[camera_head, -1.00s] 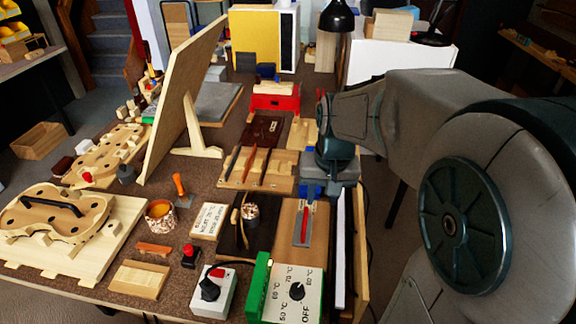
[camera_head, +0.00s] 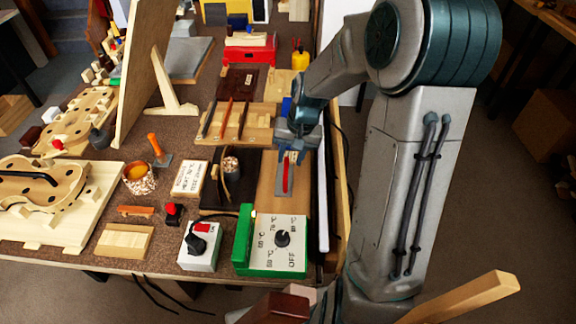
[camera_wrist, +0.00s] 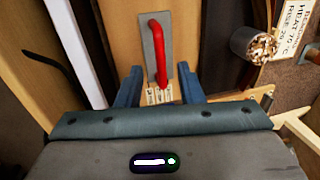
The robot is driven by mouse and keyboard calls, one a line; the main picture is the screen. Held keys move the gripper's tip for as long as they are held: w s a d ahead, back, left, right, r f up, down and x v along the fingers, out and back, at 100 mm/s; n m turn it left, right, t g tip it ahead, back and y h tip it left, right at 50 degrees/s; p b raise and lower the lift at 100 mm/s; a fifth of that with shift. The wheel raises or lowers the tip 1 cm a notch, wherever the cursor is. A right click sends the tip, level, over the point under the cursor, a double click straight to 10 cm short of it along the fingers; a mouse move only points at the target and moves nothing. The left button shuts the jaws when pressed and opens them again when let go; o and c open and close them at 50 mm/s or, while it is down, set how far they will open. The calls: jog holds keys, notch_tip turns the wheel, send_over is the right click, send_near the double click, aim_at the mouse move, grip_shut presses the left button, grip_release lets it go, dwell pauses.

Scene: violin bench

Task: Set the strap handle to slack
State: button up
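The strap handle looks to be the red lever (camera_head: 286,176) on a grey plate on the light wooden board, behind the green and white dial box. In the wrist view the red lever (camera_wrist: 161,55) lies along its grey plate (camera_wrist: 148,42), bent at the far end. Small white labels (camera_wrist: 158,95) sit by its near end; I cannot read them. My gripper (camera_head: 292,152) is over the far end of the plate. In the wrist view my gripper (camera_wrist: 160,94) is open, its two blue fingers apart on either side of the labels. I cannot tell whether it touches the lever.
The dial box (camera_head: 275,262) and a white switch box (camera_head: 200,245) stand in front. A dark board with a strap and cylinder (camera_head: 231,166) is just left of the lever. A white strip (camera_head: 322,200) runs along its right. A tool rack (camera_head: 240,121) lies behind.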

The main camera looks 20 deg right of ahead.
aim_at(286, 170)
jog(key=shift+w+a+f, duration=0.1)
jog(key=shift+a+f, duration=0.15)
jog(key=shift+f, duration=0.8)
jog(key=shift+w+a+f, duration=0.1)
jog(key=shift+a+f, duration=0.1)
jog(key=shift+f, duration=0.85)
grip_shut()
